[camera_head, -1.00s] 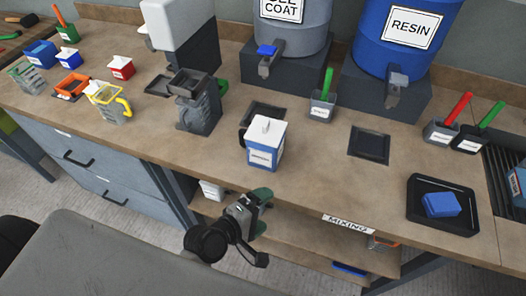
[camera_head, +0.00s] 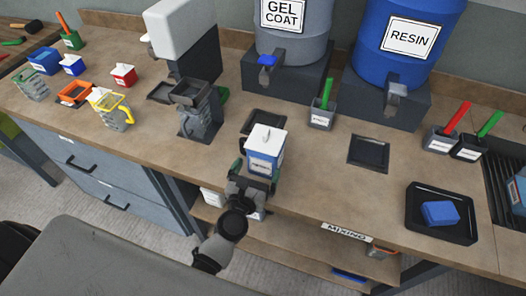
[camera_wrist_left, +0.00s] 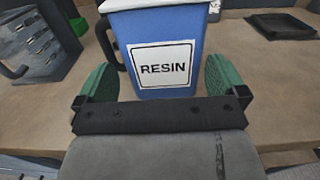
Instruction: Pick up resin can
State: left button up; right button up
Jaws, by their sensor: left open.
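The resin can (camera_head: 265,163) is a blue can with a white lid, standing upright near the front edge of the bench. In the left wrist view the can (camera_wrist_left: 165,40) shows its white RESIN label facing me and a dark handle on its left side. My left gripper (camera_head: 254,172) is at the front of the can. In the left wrist view my left gripper (camera_wrist_left: 161,78) is open, with one green finger pad on each side of the can's lower part. Whether the pads touch the can is not clear. My right gripper is not in view.
A dark square pad (camera_head: 368,153) and a black tray (camera_head: 468,228) with a blue block (camera_head: 439,213) lie to the right. The GEL COAT drum (camera_head: 290,35) and RESIN drum (camera_head: 405,50) stand behind. A shelf (camera_head: 290,250) is below the bench.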

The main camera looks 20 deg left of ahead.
pick_arm(q)
jog(key=w, duration=0.1)
jog(key=w+p, duration=0.1)
jog(key=w, duration=0.3)
jog(key=shift+d+r, duration=0.15)
jog(key=shift+d, duration=0.1)
jog(key=shift+w, duration=0.2)
jog(key=shift+s, duration=0.1)
jog(key=shift+c, duration=0.8)
jog(key=c, duration=0.7)
jog(key=shift+p, duration=0.3)
jog(key=shift+c, duration=0.5)
jog(key=shift+r, duration=0.1)
